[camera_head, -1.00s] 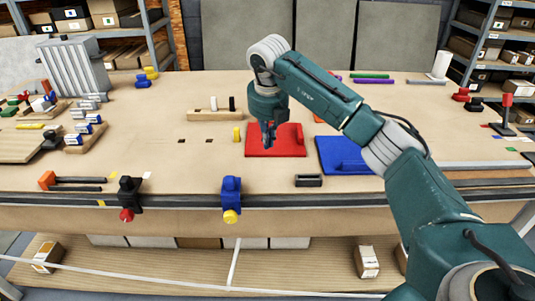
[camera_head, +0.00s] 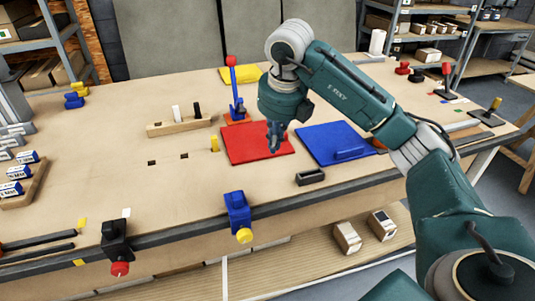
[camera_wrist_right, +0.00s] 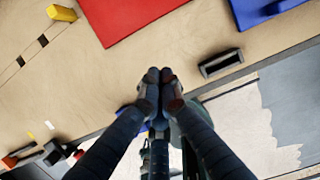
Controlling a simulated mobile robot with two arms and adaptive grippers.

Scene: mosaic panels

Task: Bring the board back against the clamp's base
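The flat red board (camera_head: 248,147) lies on the bench, and part of it also shows at the top of the right wrist view (camera_wrist_right: 125,14). A clamp with a blue lever and red knob (camera_head: 237,92) stands upright at the board's back edge; I cannot tell whether its base touches the board. My right gripper (camera_head: 274,143) points down over the right part of the board in the head view, hiding some of it. In the right wrist view its fingertips (camera_wrist_right: 160,78) are together with nothing between them. My left gripper is not in view.
A blue board (camera_head: 335,142) lies to the right, with a black rectangular block (camera_head: 310,177) in front. A yellow peg (camera_head: 214,143) stands left of the red board. A wooden holder (camera_head: 180,125) is behind left. A blue clamp (camera_head: 238,208) sits on the front edge.

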